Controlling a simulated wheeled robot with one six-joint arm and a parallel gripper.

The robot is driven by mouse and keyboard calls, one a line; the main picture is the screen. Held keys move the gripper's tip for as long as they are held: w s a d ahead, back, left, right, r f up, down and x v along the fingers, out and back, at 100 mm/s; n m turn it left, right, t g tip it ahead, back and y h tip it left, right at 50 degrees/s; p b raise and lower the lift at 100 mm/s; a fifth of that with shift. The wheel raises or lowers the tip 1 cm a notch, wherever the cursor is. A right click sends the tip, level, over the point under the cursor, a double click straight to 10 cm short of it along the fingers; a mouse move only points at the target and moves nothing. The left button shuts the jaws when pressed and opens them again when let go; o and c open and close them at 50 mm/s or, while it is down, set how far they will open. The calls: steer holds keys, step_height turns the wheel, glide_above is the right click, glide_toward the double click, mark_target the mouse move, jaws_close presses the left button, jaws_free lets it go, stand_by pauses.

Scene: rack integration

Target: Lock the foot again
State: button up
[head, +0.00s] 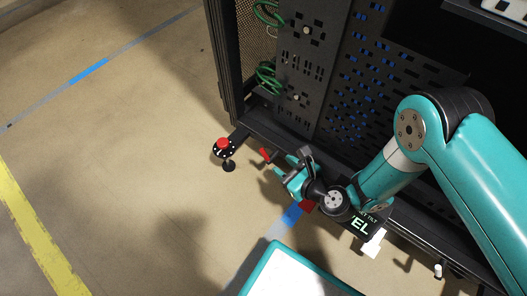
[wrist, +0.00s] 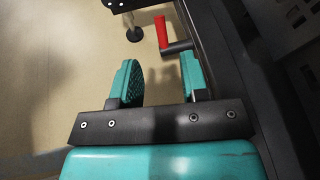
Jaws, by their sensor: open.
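The rack's foot (head: 229,165) stands on the floor at the rack's near left corner, under a black disc with a red knob (head: 223,143). The foot's stem and dark pad (wrist: 133,33) also show at the top of the wrist view. A red lever handle (head: 265,155) sticks out low on the rack front, to the right of the foot. In the wrist view the red handle (wrist: 162,32) points up from a dark shaft. My gripper (head: 284,165) is beside the handle. In the wrist view its teal fingers (wrist: 158,66) are apart, with the handle just beyond their tips and nothing between them.
The black rack (head: 300,120) with green cables (head: 267,75) stands close behind my gripper. A red piece (head: 308,206) shows near my wrist. The floor at left is clear, with blue and yellow tape.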

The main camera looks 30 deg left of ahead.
mark_target(264, 153)
steer(key=b+x, duration=0.5)
steer(key=x, duration=0.4)
steer(key=shift+a+f, duration=0.1)
steer(key=shift+f, duration=0.1)
steer(key=shift+w+a, duration=0.15)
steer(key=shift+a, duration=0.35)
jaws_close()
